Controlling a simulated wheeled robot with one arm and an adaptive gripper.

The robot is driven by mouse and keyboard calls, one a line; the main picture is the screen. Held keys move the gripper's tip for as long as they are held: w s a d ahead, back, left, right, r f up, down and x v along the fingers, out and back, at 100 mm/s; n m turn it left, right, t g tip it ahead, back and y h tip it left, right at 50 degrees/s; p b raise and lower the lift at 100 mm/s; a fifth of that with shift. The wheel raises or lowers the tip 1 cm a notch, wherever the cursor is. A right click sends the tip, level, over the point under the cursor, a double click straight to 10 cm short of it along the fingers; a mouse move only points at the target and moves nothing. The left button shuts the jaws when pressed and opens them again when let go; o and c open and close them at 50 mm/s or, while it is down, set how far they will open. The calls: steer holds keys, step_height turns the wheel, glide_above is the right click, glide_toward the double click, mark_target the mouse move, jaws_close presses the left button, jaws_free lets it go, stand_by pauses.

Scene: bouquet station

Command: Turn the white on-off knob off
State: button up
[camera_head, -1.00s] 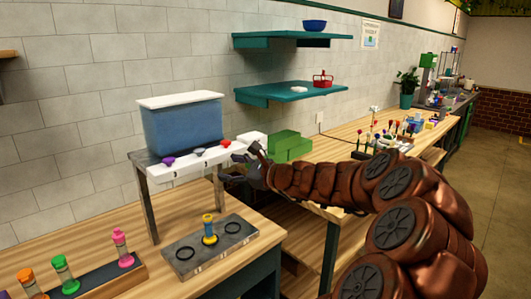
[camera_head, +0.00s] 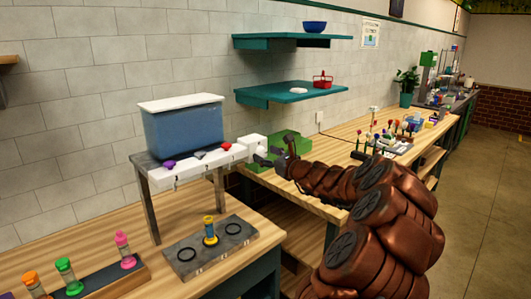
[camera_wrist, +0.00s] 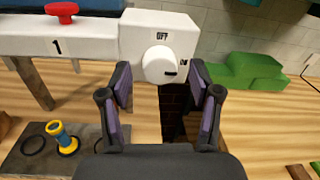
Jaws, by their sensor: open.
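The white on-off knob (camera_wrist: 159,63) is round and sits on the front of a white box (camera_wrist: 140,28) at the end of the dispenser bar. "OFF" is printed above the knob and "ON" to its right. A dark mark on the knob lies at its lower right, toward the "ON" side. My gripper (camera_wrist: 160,88) is open and empty, its two fingers spread to the left and right, just below the knob in the picture. I cannot tell if either finger touches it. In the head view my gripper (camera_head: 270,156) is in front of the white box (camera_head: 252,146).
A blue tank (camera_head: 185,127) stands above the bar, which carries purple, grey and red valves (camera_head: 226,146). A grey tray (camera_head: 210,246) with a yellow-and-blue vial (camera_head: 210,231) lies below. Green blocks (camera_head: 292,142) stand behind my gripper on the wooden counter.

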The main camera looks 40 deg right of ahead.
steer(key=shift+w, duration=0.35)
steer(key=c, duration=1.1)
steer(key=shift+c, duration=0.2)
